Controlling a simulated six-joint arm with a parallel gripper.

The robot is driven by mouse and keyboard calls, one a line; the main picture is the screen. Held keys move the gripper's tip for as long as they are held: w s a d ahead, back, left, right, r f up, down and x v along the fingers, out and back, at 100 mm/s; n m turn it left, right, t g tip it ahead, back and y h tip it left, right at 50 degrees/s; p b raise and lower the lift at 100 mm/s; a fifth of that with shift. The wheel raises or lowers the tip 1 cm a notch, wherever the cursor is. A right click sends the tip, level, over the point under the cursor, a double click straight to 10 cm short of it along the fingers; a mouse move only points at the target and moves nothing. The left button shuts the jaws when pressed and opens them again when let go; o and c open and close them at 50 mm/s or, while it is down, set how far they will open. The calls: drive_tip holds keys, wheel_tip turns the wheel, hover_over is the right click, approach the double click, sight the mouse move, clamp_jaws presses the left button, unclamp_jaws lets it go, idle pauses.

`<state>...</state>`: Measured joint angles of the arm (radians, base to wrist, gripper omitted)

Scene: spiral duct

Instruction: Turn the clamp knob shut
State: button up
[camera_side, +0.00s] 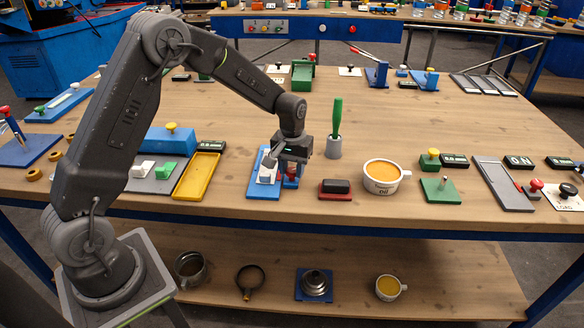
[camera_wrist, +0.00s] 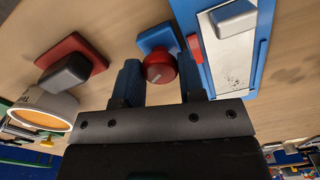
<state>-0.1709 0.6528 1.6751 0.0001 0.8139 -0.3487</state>
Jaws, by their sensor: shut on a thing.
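The red clamp knob (camera_wrist: 160,69) with a pale pointer mark on its face shows in the wrist view, in front of a small blue base (camera_wrist: 157,38). My gripper (camera_wrist: 159,80) has its two blue fingers on either side of the knob and is shut on it. In the side view, my gripper (camera_side: 290,172) points down at the right edge of a blue board (camera_side: 255,190) with a white block on it. How far the knob is turned is hard to tell.
A red block with a black top (camera_side: 335,188) lies close to the right of my gripper. A cup of orange liquid (camera_side: 382,172) and a green-handled tool in a grey holder (camera_side: 334,146) stand nearby. A yellow tray (camera_side: 196,176) lies to the left.

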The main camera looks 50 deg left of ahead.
sight(292, 170)
drive_tip(key=m, duration=0.5)
drive_tip(key=shift+m, duration=0.3)
idle(0.4)
drive_tip(key=o, duration=0.9)
drive_tip(key=shift+r, duration=6.95)
